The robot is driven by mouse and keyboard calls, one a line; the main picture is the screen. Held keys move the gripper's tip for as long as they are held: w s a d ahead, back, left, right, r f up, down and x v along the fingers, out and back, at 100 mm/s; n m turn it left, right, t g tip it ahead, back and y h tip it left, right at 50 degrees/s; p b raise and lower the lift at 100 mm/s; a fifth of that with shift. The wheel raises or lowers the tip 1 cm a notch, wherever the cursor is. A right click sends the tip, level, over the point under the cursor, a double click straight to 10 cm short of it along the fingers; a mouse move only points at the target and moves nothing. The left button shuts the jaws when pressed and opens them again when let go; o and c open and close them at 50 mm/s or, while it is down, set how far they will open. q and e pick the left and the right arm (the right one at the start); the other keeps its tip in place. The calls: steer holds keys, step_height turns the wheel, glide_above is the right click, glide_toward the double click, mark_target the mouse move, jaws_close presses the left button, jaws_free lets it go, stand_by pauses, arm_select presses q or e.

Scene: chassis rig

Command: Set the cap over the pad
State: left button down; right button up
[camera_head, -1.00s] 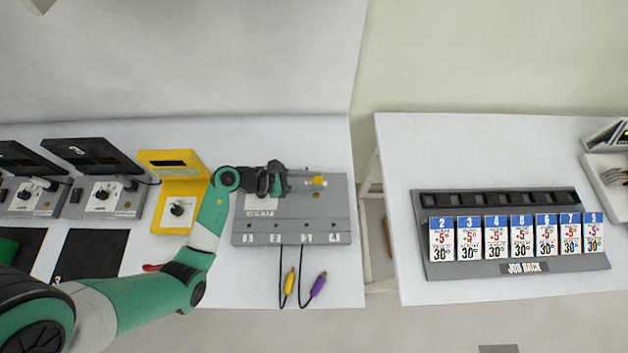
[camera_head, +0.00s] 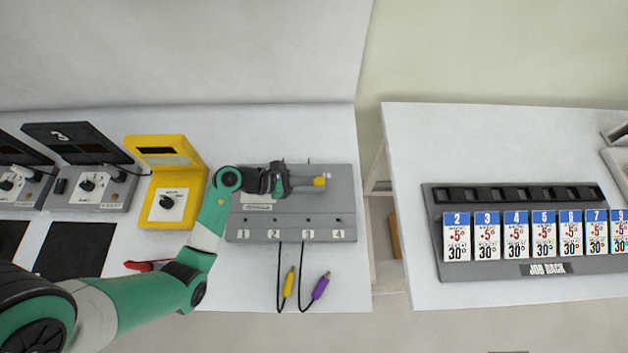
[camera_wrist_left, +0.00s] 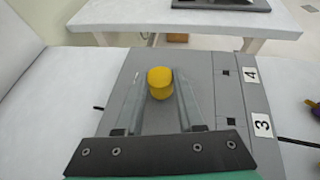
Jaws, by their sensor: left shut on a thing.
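A small yellow cap (camera_head: 319,182) is at the fingertips of my left gripper (camera_head: 312,182), over the right part of the grey chassis plate (camera_head: 290,207). In the left wrist view the cap (camera_wrist_left: 160,82) sits between the two grey fingers (camera_wrist_left: 159,90), which are shut on it. It looks upright. No pad shows clearly; the area directly under the cap is hidden, and I cannot tell whether the cap touches the plate. My right gripper is not in view.
Numbered sockets (camera_head: 290,235) line the plate's front edge. A yellow plug (camera_head: 289,283) and a purple plug (camera_head: 320,287) lie in front on cables. A yellow meter box (camera_head: 165,185) stands left. The job rack (camera_head: 530,267) is on the right table, across a gap.

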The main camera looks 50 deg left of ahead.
arm_select(q)
steer(key=shift+f+b, duration=0.4)
steer(key=shift+f, duration=0.2)
steer(key=shift+c, duration=2.2)
jaws_free()
steer(key=shift+s+r, duration=0.1)
steer(key=shift+s+a+r, duration=0.2)
steer(key=shift+s+a, duration=0.05)
steer(key=p+v, duration=0.2)
steer(key=v, duration=0.8)
steer(key=shift+s+a+p, duration=0.1)
steer(key=shift+s+p, duration=0.2)
steer(key=shift+s, duration=0.05)
